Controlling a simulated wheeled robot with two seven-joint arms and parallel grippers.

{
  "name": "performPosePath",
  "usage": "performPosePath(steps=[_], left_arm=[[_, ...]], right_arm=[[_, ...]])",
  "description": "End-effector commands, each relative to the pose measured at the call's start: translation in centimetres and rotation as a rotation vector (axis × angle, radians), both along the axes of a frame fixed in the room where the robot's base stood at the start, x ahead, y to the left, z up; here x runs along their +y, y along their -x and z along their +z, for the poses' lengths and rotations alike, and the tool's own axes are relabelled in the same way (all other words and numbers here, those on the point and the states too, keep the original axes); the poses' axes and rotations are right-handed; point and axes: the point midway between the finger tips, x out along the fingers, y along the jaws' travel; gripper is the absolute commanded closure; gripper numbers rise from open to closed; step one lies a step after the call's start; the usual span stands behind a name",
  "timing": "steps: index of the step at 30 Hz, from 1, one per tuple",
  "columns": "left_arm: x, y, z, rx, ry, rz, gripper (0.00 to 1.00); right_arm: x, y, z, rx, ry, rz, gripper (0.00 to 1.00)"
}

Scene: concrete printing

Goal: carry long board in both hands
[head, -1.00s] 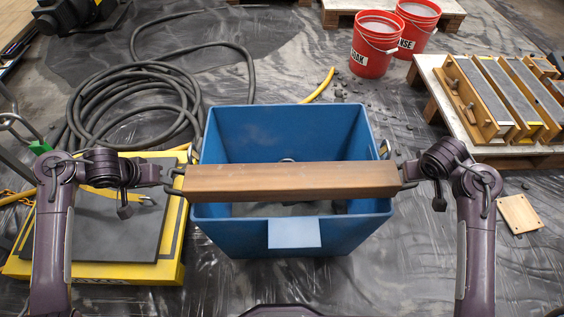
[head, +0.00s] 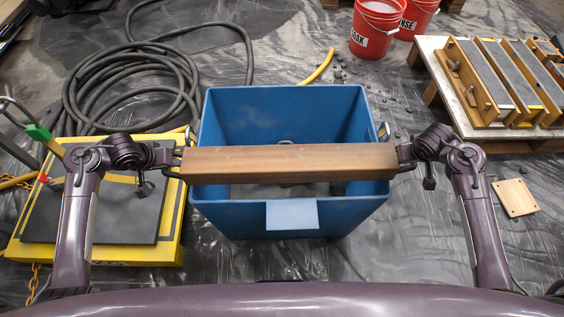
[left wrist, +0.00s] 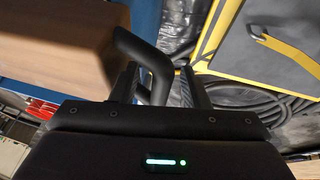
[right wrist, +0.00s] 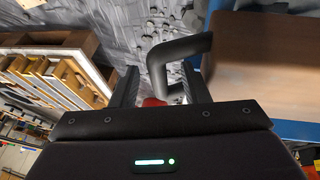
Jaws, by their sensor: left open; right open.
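The long wooden board (head: 288,164) lies level across the top of the blue bin (head: 285,218), near its front rim. I cannot tell whether it touches the rim. A dark bent handle sticks out at each end. My left gripper (head: 176,160) is open at the board's left end. In the left wrist view that handle (left wrist: 150,62) stands between the spread fingers. My right gripper (head: 402,157) is open at the right end. In the right wrist view the other handle (right wrist: 165,60) stands between its spread fingers. Contact between fingers and handles is unclear.
A yellow platform with a dark mat (head: 110,212) stands left of the bin, and a coiled black hose (head: 130,85) lies behind it. Red buckets (head: 377,28) stand behind right. A pallet with wooden moulds (head: 500,85) and a small wooden plate (head: 515,197) are at right.

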Motion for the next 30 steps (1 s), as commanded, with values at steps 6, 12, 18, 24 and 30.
performPosePath(steps=[6, 12, 18, 24, 30], left_arm=[[-0.12, -0.52, -1.15, -0.001, -0.002, 0.002, 0.59], [-0.13, -0.55, -1.19, -0.002, -0.003, 0.001, 0.59], [-0.13, -0.53, -1.18, -0.002, -0.002, 0.001, 0.78], [-0.13, -0.52, -1.17, -0.001, -0.002, 0.001, 1.0], [-0.12, -0.51, -1.18, -0.001, -0.002, 0.001, 1.0]], right_arm=[[-0.38, -0.45, -1.15, 0.0, 0.002, -0.002, 0.58], [-0.35, -0.48, -1.2, 0.0, 0.001, -0.002, 0.58], [-0.34, -0.47, -1.2, 0.0, 0.001, -0.002, 0.78], [-0.33, -0.46, -1.21, 0.0, 0.001, -0.002, 1.0], [-0.33, -0.45, -1.2, 0.0, 0.001, -0.002, 1.0]])
